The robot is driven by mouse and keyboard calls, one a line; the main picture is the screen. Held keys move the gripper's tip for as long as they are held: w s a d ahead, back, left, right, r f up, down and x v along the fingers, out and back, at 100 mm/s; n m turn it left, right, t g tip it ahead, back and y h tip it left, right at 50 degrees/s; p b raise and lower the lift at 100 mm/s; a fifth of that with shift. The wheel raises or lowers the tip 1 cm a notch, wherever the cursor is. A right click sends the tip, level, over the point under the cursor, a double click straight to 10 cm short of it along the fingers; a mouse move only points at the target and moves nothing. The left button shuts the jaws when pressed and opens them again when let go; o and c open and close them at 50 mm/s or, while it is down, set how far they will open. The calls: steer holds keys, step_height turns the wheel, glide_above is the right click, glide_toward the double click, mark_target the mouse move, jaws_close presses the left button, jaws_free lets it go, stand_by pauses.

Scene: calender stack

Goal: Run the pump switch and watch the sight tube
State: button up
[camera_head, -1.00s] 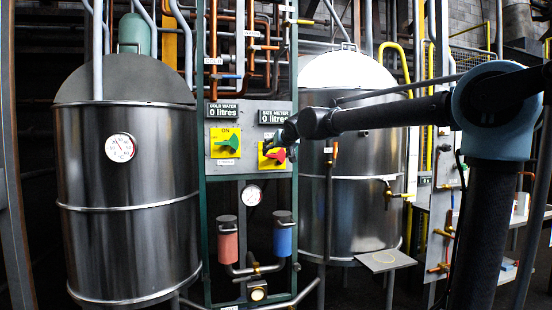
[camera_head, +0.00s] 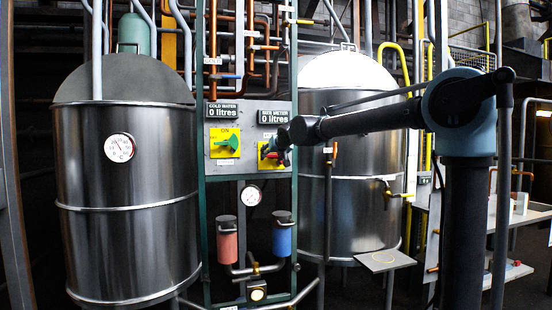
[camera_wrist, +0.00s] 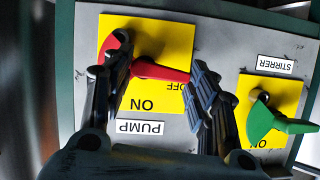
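The pump switch is a red handle (camera_wrist: 158,72) on a yellow plate (camera_wrist: 160,42) marked ON and OFF. In the wrist view the panel appears upside down, with a PUMP label (camera_wrist: 140,127). My gripper (camera_wrist: 157,80) is open, its dark fingers spread on either side of the handle. The handle's end meets or nearly meets the right finger; contact is unclear. In the head view my gripper (camera_head: 278,146) covers much of the pump's yellow plate (camera_head: 265,162). I cannot pick out the sight tube for certain.
The green stirrer handle (camera_wrist: 275,122) is close beside the right finger. Steel tanks stand left (camera_head: 125,230) and right (camera_head: 360,225) of the panel. Displays for cold water (camera_head: 223,112) and the size meter (camera_head: 273,116) read 0 litres. Red (camera_head: 227,242) and blue (camera_head: 282,238) cylinders hang below.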

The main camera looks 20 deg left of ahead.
steer(key=shift+d, duration=0.1)
steer(key=shift+c, duration=0.7)
steer(key=shift+f+n+h, duration=0.15)
steer(key=shift+n+h, duration=0.25)
steer(key=shift+n, duration=0.1)
steer(key=o, duration=1.1)
steer(key=shift+w+d, duration=0.1)
steer(key=shift+w, duration=0.05)
steer(key=shift+c, duration=0.2)
